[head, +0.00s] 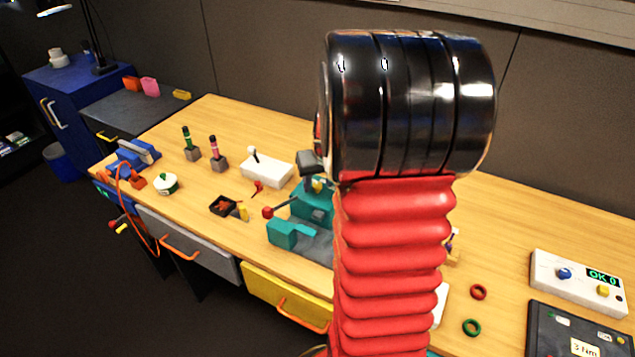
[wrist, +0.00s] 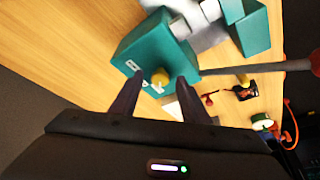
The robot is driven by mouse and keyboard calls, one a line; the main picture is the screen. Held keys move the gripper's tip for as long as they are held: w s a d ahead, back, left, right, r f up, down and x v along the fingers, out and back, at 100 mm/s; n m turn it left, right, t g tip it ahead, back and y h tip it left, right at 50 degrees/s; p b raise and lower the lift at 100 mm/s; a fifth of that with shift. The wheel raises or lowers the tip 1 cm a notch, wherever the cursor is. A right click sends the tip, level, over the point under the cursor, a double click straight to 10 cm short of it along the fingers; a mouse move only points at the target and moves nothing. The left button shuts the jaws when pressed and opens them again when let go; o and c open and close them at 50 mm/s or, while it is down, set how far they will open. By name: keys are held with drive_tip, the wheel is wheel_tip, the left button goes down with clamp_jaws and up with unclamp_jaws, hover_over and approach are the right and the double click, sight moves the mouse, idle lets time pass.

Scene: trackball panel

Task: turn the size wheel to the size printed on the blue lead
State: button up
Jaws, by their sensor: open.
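A teal machine (head: 285,236) stands mid-bench, partly hidden behind my arm in the head view. In the wrist view its teal block (wrist: 150,42) carries a small yellow knob (wrist: 161,77) with pale printed marks beside it, too blurred to read. The knob looks like the size wheel. My gripper (wrist: 160,86) is open, its dark fingers on either side of the knob; I cannot tell whether they touch it. A grey lever with a red ball (head: 267,212) sticks out from the machine. I cannot make out a blue lead or its printed size in either view.
A black tray (head: 222,205), a white switch box (head: 267,170) and a green-and-white round pot (head: 166,184) are left of the machine. Red (head: 478,292) and green (head: 471,327) rings lie to the right, near a white box reading "OK 0" (head: 578,282). My arm hides the centre.

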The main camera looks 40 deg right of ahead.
drive_tip(key=shift+c, duration=0.7)
drive_tip(key=c, duration=0.9)
drive_tip(key=shift+a, duration=0.2)
drive_tip(key=shift+d, duration=0.1)
